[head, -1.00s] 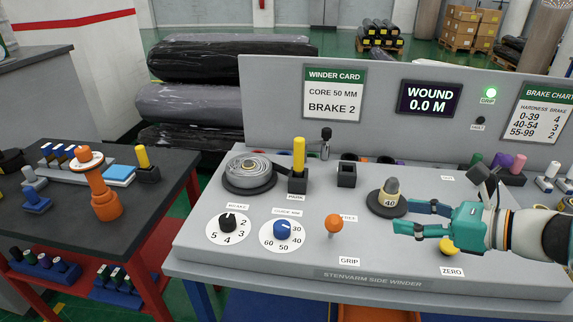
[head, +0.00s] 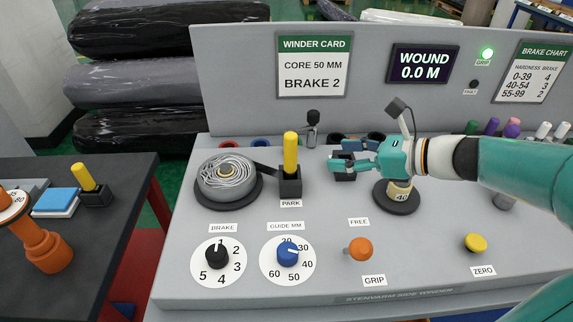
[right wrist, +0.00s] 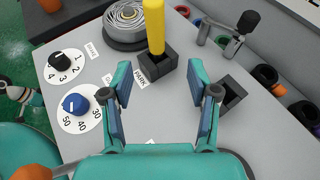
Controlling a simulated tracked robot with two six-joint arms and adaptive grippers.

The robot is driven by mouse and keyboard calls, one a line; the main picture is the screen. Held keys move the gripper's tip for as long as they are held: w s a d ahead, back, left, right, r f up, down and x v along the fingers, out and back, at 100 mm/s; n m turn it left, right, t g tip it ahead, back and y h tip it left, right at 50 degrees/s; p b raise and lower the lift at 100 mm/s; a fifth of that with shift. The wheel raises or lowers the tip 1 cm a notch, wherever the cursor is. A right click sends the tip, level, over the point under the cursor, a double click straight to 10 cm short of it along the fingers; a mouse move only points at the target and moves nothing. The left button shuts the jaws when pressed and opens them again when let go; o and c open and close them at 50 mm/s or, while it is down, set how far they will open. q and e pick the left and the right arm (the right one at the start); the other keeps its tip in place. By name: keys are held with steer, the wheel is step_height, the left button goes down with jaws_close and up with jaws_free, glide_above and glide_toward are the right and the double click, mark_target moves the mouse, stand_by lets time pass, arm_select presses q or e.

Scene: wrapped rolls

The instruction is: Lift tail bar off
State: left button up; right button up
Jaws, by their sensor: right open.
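The yellow bar (head: 290,150) stands upright in a black socket block (head: 290,188) labelled PARK. It also shows in the right wrist view (right wrist: 155,25), just beyond my fingertips. A dark strip (head: 264,168) runs from the wound grey roll (head: 227,178) to the bar's block. My right gripper (head: 349,154) is open and empty, right of the bar and over a second black socket (head: 344,172). In the right wrist view my two fingers (right wrist: 160,88) are spread, with the bar's block ahead between them and nothing in their grip.
A brake dial (head: 217,256), a blue guide dial (head: 288,254), an orange knob (head: 361,249) and a yellow zero button (head: 475,242) lie along the panel front. A core on a disc (head: 397,204) stands below my right wrist. The upright winder panel is behind.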

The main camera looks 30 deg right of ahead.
mark_target(296, 158)
steer(key=x, duration=0.9)
steer(key=f+x, duration=0.1)
steer(key=x, duration=0.3)
steer(key=shift+s+a+f+b, duration=0.1)
steer(key=shift+a+b, duration=0.2)
steer(key=shift+c, duration=0.2)
jaws_close()
